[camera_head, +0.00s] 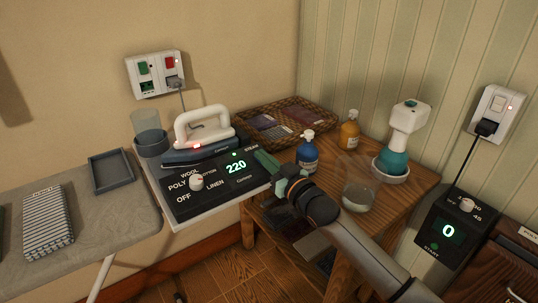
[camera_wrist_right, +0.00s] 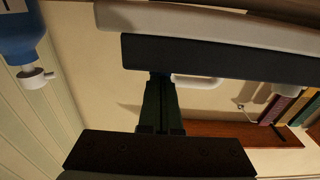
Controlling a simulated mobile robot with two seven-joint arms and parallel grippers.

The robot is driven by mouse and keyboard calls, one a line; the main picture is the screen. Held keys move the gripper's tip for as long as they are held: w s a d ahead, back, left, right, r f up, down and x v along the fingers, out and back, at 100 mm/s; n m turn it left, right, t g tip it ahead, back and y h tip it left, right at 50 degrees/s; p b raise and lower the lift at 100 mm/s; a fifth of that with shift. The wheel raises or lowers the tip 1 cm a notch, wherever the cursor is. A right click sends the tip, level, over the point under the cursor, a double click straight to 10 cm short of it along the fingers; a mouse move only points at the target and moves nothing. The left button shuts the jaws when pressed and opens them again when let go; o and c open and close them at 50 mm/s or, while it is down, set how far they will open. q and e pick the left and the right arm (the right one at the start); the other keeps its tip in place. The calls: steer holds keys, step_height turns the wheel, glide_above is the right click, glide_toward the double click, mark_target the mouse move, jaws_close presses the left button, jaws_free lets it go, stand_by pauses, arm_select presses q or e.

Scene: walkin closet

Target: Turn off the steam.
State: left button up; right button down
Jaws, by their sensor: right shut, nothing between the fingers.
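The iron station's black control panel (camera_head: 215,205) sits on the end of the ironing board. It reads 220 in green. Its round white knob (camera_head: 196,181) stands among the labels OFF, POLY, WOOL, COTTON and LINEN. A small green light (camera_head: 234,153) glows by the STEAM label. The white iron (camera_head: 204,125) rests behind the panel with a red light lit. My right gripper (camera_head: 264,160) is shut and empty, its green fingertips at the panel's right edge near the STEAM label. Contact cannot be told. In the right wrist view the shut fingers (camera_wrist_right: 158,95) point at the dark panel edge (camera_wrist_right: 225,60). My left gripper is out of view.
A wooden table (camera_head: 330,180) right of the board holds a blue pump bottle (camera_head: 307,155), an amber bottle (camera_head: 349,132), a clear glass (camera_head: 358,190), a teal-based white device (camera_head: 400,140) and a wicker tray (camera_head: 325,122). A wall socket with switches (camera_head: 155,73) is behind the iron.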

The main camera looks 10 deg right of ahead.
steer(key=shift+r, duration=0.2)
steer(key=r+p, duration=0.4)
steer(key=p, duration=0.1)
steer(key=shift+s+d+r, duration=0.15)
steer(key=shift+s+r, duration=0.1)
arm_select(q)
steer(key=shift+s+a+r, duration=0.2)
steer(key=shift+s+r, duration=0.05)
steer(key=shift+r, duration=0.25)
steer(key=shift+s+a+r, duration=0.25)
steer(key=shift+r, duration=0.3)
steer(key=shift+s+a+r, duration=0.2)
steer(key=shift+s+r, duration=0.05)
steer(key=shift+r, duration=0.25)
arm_select(e)
steer(key=v, duration=1)
steer(key=shift+r, duration=0.2)
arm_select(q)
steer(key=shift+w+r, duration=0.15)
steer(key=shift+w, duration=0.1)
